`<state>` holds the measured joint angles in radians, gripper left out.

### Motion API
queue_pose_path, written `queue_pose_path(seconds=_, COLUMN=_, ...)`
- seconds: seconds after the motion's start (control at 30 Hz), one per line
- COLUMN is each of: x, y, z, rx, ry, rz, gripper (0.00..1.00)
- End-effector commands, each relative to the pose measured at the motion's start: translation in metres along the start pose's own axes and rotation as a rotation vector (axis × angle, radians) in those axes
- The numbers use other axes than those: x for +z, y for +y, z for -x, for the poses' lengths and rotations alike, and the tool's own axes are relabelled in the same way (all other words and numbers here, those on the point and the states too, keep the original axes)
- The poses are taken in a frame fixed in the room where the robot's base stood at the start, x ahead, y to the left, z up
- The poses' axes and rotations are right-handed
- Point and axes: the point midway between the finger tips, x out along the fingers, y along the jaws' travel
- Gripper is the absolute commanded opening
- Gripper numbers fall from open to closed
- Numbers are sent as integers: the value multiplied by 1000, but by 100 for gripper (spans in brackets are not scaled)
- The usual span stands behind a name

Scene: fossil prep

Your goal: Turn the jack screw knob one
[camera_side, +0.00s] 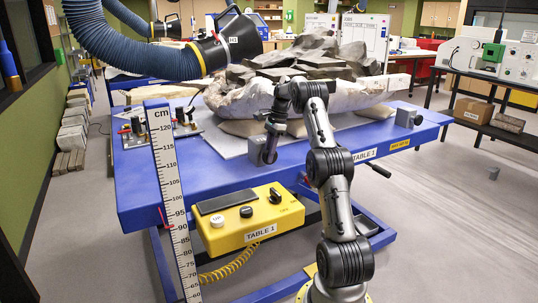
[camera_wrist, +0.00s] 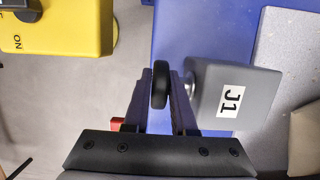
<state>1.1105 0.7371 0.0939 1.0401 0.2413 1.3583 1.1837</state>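A yellow control box (camera_side: 250,218) hangs at the table's front, left of my gripper; part of it shows in the wrist view (camera_wrist: 75,28). A measuring post (camera_side: 172,200) stands left. Rocks in a white jacket (camera_side: 245,100) lie behind. Another grey block (camera_side: 405,118) is at right.

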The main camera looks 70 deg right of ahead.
Motion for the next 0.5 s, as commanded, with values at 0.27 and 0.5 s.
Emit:
queue_pose_path(seconds=0.27, x=0, y=0, z=0, rx=0, ry=1, rz=0, gripper=52)
queue_pose_path(seconds=0.5, x=0, y=0, z=0, rx=1, ry=15, rz=0, gripper=52)
